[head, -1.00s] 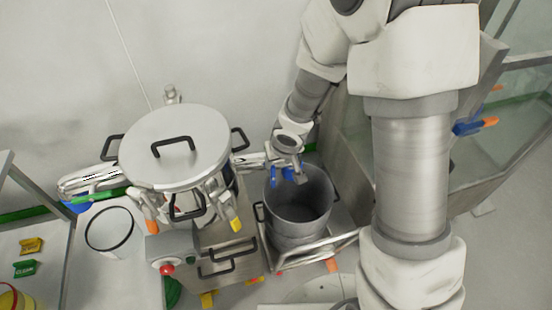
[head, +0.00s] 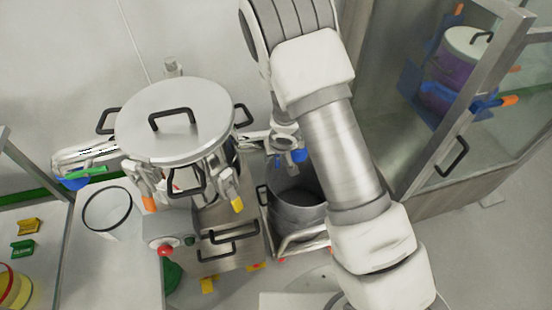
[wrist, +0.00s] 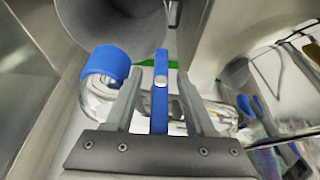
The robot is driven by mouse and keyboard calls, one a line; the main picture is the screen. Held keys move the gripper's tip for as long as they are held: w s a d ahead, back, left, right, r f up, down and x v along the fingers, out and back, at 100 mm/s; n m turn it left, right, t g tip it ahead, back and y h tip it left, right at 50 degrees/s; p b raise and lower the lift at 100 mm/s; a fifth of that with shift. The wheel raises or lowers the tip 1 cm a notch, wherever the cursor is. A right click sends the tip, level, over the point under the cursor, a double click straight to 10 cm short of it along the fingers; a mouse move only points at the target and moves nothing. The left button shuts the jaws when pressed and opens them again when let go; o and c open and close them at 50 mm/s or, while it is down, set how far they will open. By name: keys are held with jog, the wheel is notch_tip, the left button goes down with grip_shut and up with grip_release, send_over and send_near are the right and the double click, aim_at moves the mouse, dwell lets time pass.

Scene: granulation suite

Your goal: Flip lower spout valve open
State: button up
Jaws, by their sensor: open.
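A blue valve lever (wrist: 160,90) with a silver bolt stands between the two fingers of my gripper (wrist: 160,98) in the wrist view. The fingers are apart, with a gap showing on each side of the lever. A blue-ringed spout end (wrist: 106,62) is just left of the left finger. In the head view, my gripper (head: 285,138) is at the right-hand spout of the lidded steel vessel (head: 130,140), above the grey bucket. The blue spout end also shows there (head: 300,155). My arm hides part of this area.
The grey bucket (head: 297,217) stands on a metal frame beneath the spout. A second spout with a green lever (head: 88,173) is at the vessel's left. A cabinet with a purple drum (head: 450,75) and an open glass door is at right. A wall is behind.

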jog(key=shift+w+f, duration=0.2)
jog(key=shift+f, duration=0.35)
grip_shut()
